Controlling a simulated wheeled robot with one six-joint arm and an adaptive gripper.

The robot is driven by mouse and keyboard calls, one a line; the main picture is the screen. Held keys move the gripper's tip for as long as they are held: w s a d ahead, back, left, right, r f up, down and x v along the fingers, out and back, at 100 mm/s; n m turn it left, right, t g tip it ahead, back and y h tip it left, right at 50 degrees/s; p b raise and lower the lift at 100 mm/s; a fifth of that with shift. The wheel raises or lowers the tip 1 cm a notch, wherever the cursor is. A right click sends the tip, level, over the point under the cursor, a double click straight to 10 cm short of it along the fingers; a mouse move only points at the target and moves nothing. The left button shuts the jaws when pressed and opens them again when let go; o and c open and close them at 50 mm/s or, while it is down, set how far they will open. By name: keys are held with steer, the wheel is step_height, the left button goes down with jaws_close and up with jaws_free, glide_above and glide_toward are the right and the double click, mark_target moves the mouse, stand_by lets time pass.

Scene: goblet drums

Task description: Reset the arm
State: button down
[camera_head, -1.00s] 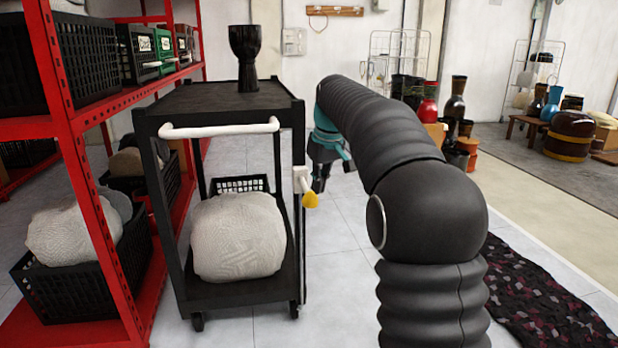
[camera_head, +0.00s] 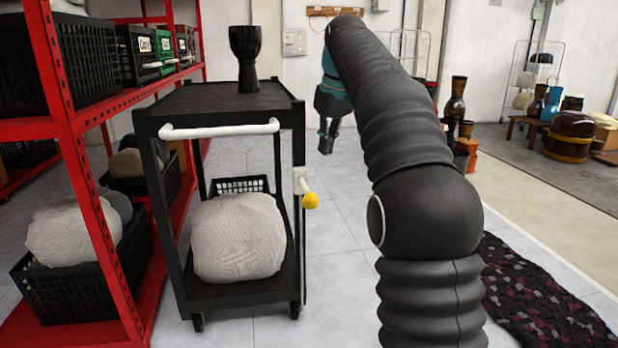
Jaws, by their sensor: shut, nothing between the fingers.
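My gripper (camera_head: 326,146) hangs at the end of my raised black arm, to the right of the black cart and pointing down. It is shut and empty. A teal band shows at my wrist above it. My arm rises from the lower right of the view and bends over toward the upper middle. A dark goblet drum (camera_head: 246,58) stands upright on the top shelf of the black cart (camera_head: 190,108), apart from my gripper.
A wrapped pale bundle (camera_head: 238,238) sits on the cart's lower shelf. A yellow knob (camera_head: 310,200) sticks out at the cart's right side. A red rack (camera_head: 62,120) with crates stands left. A dark patterned rug (camera_head: 540,300) lies right. Several drums stand at the back right.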

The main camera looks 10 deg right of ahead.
steer(key=shift+s+r, duration=0.1)
steer(key=shift+r, duration=0.25)
